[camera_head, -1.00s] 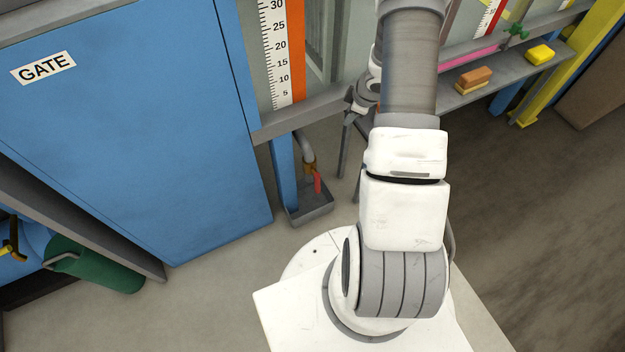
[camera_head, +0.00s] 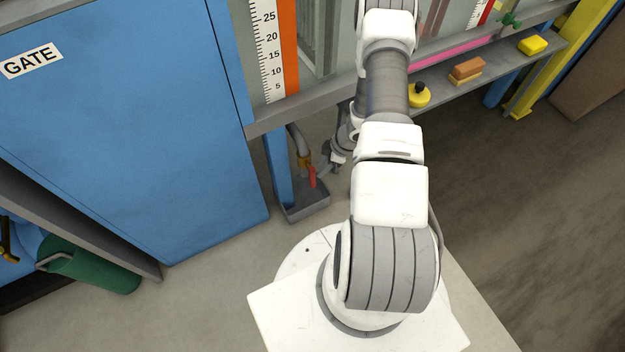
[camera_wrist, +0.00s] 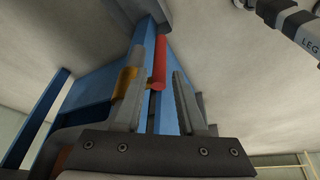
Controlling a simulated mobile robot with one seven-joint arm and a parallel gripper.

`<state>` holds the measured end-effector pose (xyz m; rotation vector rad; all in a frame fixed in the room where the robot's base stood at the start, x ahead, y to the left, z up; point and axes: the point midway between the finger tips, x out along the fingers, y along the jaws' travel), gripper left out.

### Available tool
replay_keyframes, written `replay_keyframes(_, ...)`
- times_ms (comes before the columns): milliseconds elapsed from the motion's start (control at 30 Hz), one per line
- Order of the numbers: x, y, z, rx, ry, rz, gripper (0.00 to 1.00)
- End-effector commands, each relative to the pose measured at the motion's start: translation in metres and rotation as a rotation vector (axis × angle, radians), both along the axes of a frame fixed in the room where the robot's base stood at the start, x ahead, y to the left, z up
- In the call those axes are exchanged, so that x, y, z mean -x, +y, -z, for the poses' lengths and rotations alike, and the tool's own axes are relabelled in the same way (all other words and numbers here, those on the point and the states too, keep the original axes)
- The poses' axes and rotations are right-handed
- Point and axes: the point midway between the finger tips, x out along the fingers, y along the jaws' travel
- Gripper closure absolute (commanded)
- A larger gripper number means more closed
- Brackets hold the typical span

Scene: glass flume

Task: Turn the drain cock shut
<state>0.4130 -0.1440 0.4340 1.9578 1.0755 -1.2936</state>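The drain cock's red lever (camera_head: 312,177) hangs down beside its brass body (camera_head: 304,160), at the end of a grey pipe above a grey tray. In the wrist view the red lever (camera_wrist: 160,62) shows just beyond the gap between my fingertips, with the brass body (camera_wrist: 123,84) to its left, partly behind the left finger. My gripper (camera_wrist: 158,80) is open and empty. In the head view my gripper (camera_head: 327,170) is close to the right of the lever. I cannot tell whether a finger touches it.
A blue leg (camera_head: 280,172) stands left of the cock, and the grey tray (camera_head: 306,208) lies below. The large blue GATE panel (camera_head: 130,130) is at left. Floor at right is clear.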

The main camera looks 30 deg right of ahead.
Motion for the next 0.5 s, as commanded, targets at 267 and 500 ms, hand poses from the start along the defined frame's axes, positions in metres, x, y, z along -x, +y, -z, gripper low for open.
replay_keyframes(267,-0.012,0.018,0.056,-0.001,-0.001,0.000,0.60)
replay_keyframes(500,-0.017,0.025,0.075,0.000,0.000,0.001,0.60)
